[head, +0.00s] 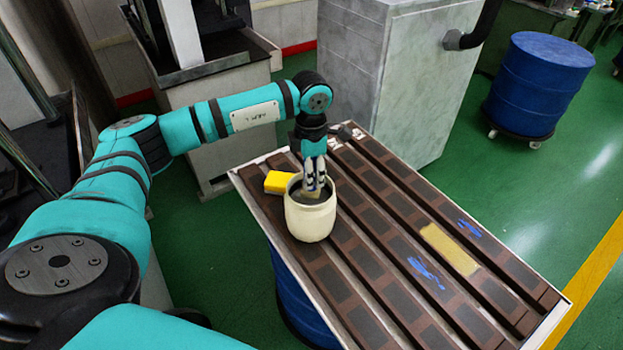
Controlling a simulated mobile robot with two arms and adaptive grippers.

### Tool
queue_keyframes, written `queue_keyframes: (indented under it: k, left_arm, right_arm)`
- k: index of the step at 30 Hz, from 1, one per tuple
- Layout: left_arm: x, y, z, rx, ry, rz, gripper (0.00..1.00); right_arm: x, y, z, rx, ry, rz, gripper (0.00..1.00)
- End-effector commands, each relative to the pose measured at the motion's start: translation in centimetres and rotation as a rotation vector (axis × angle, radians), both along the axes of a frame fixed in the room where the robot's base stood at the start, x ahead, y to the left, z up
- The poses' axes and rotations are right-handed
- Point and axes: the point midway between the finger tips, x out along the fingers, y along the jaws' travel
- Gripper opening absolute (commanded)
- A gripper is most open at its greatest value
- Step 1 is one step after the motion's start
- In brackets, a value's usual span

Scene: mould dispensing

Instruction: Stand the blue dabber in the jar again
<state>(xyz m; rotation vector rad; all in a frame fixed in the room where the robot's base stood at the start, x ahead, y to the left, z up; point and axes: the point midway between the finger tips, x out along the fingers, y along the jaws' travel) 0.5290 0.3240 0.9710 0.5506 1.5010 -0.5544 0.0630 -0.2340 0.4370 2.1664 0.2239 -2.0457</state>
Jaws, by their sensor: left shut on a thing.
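The cream jar (311,217) stands upright on the slatted brown mould table, toward its far left part. My left gripper (313,186) points down over the jar's open mouth, with its fingertips at the rim. It is shut on the blue dabber (309,182), of which only small blue bits show between the fingers. The dabber's lower end is hidden in the jar's mouth, so I cannot tell whether it touches the bottom. My right gripper is out of view.
A yellow block (278,182) lies right beside the jar on its left. A tan flat block (449,249) and blue smears (426,272) lie on the table (395,262) to the right. A grey cabinet (390,85) stands behind; a blue drum (540,82) stands further right.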

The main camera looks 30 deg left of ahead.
Motion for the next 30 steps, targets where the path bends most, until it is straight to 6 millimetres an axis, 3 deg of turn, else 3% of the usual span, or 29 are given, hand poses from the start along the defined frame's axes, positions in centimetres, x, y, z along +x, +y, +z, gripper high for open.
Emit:
queue_keyframes:
  k: [6, 9, 16, 17, 21, 30]
  left_arm:
    - [-0.1, 0.0, -2.7, 0.001, 0.003, 0.001, 0.00]
    - [0.0, 0.0, -2.9, 0.001, 0.000, 0.000, 0.00]
    - [0.0, 0.0, -3.3, 0.001, 0.001, 0.000, 0.00]
    - [0.0, 0.0, -3.1, 0.001, 0.001, 0.000, 0.35]
    - [0.0, 0.0, -3.1, 0.001, 0.001, 0.000, 0.54]
    - [0.0, 0.0, -2.9, 0.001, 0.001, 0.000, 0.55]
  right_arm:
    - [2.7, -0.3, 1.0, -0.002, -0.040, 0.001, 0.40]
    - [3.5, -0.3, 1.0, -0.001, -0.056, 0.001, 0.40]
    - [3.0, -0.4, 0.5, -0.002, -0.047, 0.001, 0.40]
    - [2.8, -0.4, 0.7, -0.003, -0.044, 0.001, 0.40]
    - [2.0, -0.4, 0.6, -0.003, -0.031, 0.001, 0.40]
    - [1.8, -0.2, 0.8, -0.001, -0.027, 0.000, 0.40]
